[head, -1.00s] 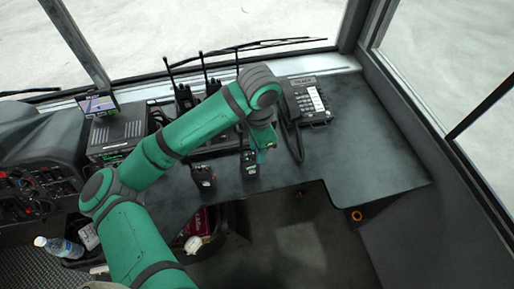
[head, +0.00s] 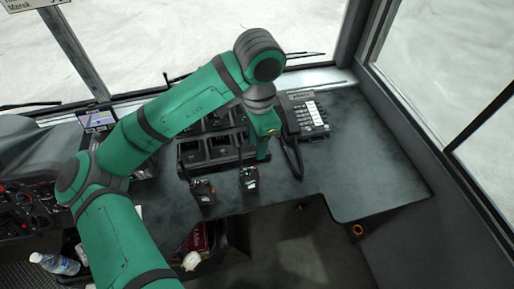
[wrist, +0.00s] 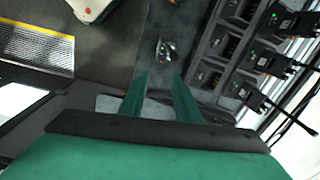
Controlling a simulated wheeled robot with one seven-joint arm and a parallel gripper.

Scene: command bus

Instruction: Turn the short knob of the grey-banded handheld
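Two black handhelds stand on the dark desk in the head view: a left one (head: 203,192) and a right one (head: 249,180). Their bands are too small to tell which is grey. My gripper (head: 262,155) is above the desk, just behind and right of the right handheld, apart from it. In the wrist view my gripper (wrist: 160,75) is open and empty. One handheld (wrist: 165,50) shows just beyond the gap between its fingertips, with its knobs too small to make out clearly. The other desk handheld is not clearly seen there.
A charger rack (head: 222,148) with empty front slots stands behind the handhelds. More handhelds (wrist: 248,95) with antennas sit in it. A corded desk phone (head: 308,113) is at right. The desk's right part (head: 360,160) is clear.

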